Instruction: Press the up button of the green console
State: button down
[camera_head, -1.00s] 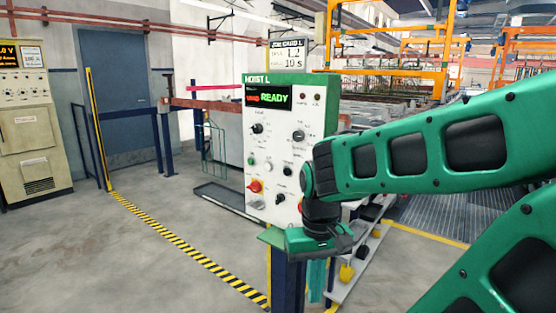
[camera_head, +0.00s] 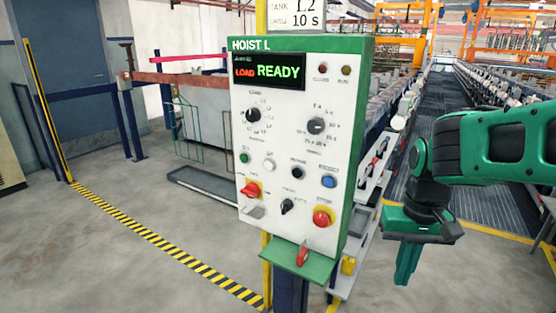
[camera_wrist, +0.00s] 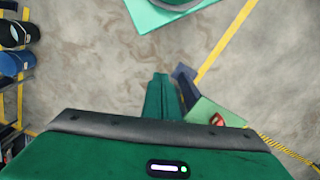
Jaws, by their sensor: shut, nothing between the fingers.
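The green console (camera_head: 362,95) stands upright on a post, with a white front panel and the label HOIST L. Its display (camera_head: 270,72) reads LOAD READY. The panel carries a green button (camera_head: 244,158), a white button (camera_head: 269,165), a black button (camera_head: 297,173), a blue button (camera_head: 329,181) and a red mushroom button (camera_head: 321,217). The small labels are too blurred to tell which button is up. My gripper (camera_head: 406,280) is shut and empty, pointing down to the right of the console, apart from it. Its fingers also show in the wrist view (camera_wrist: 163,90).
A green shelf (camera_head: 318,266) with a red part (camera_head: 302,256) juts out below the panel; it also shows in the wrist view (camera_wrist: 207,112). Racks and a walkway (camera_head: 450,205) lie behind on the right. The floor (camera_head: 120,260) at left is clear beside a striped line.

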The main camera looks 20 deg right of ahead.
jog(key=shift+w+a, duration=0.1)
jog(key=shift+a, duration=0.15)
jog(key=w+a+r+n+t+h, duration=0.1)
jog(key=w+r+n+t, duration=0.2)
jog(key=w, duration=0.5)
jog(key=w+a+r+n+h, duration=0.2)
jog(key=w+r+n, duration=0.1)
jog(key=w+r, duration=0.35)
jog(key=w+a+r+n+t, duration=0.2)
jog(key=w+a+r+n, duration=0.1)
jog(key=w+a, duration=0.4)
jog(key=w+a+r+n+t, duration=0.2)
jog(key=w+a+r, duration=0.4)
jog(key=a, duration=0.4)
jog(key=shift+w+a+r+n+y, duration=0.25)
jog(key=shift+w+a+n+y, duration=0.15)
jog(key=shift+w+n, duration=0.35)
jog(key=shift+d, duration=0.1)
